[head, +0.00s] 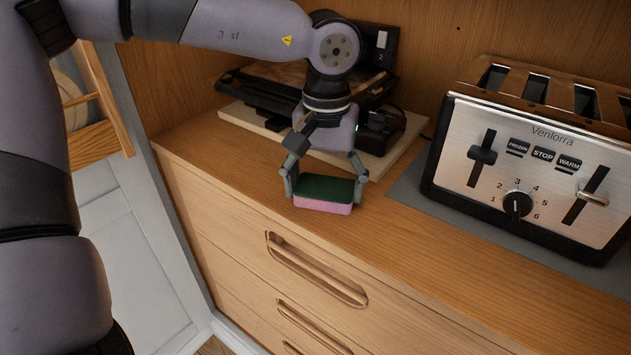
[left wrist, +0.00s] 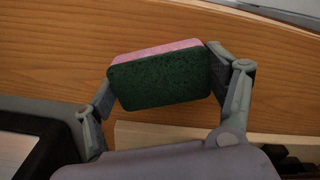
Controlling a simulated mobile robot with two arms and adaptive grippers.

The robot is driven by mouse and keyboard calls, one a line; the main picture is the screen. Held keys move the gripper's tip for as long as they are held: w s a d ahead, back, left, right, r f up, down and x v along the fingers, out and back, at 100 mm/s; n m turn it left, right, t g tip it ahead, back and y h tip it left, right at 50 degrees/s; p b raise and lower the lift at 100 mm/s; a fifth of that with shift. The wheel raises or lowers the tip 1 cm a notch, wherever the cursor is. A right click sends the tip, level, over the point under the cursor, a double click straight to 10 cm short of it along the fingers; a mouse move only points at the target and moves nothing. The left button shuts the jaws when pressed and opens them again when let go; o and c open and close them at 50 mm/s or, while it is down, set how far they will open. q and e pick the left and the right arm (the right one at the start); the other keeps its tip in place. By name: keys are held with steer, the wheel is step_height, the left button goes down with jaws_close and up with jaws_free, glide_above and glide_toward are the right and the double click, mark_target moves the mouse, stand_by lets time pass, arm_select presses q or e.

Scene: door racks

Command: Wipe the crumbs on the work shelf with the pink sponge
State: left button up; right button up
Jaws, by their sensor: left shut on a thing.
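The pink sponge (head: 322,207) has a dark green scouring top and a pink lower layer. My left gripper (head: 323,188) is shut on it, with one finger at each short end, over the front part of the wooden work shelf (head: 390,240). In the left wrist view the sponge (left wrist: 160,76) sits between the two fingertips of the gripper (left wrist: 162,80), green side toward the camera. I cannot tell whether its underside touches the shelf. No crumbs can be made out in either view. My right gripper is not in view.
A silver toaster (head: 535,165) stands on a grey mat (head: 405,187) at the right. A black appliance (head: 270,90) on a pale board (head: 240,117) stands behind the gripper. Drawers with recessed handles (head: 315,270) are below the shelf's front edge. Bare shelf lies left and right of the sponge.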

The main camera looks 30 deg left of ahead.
mark_target(375, 227)
arm_select(q)
steer(key=shift+s+d+f, duration=0.1)
steer(key=shift+s+d, duration=0.05)
steer(key=shift+d, duration=1)
steer(key=shift+s+d+b, duration=0.1)
steer(key=shift+d+b, duration=0.25)
steer(key=shift+d, duration=1.85)
steer(key=shift+s+d+b, duration=0.1)
steer(key=shift+d+b, duration=0.25)
steer(key=shift+d, duration=0.4)
steer(key=shift+s+d, duration=0.1)
steer(key=shift+d, duration=0.55)
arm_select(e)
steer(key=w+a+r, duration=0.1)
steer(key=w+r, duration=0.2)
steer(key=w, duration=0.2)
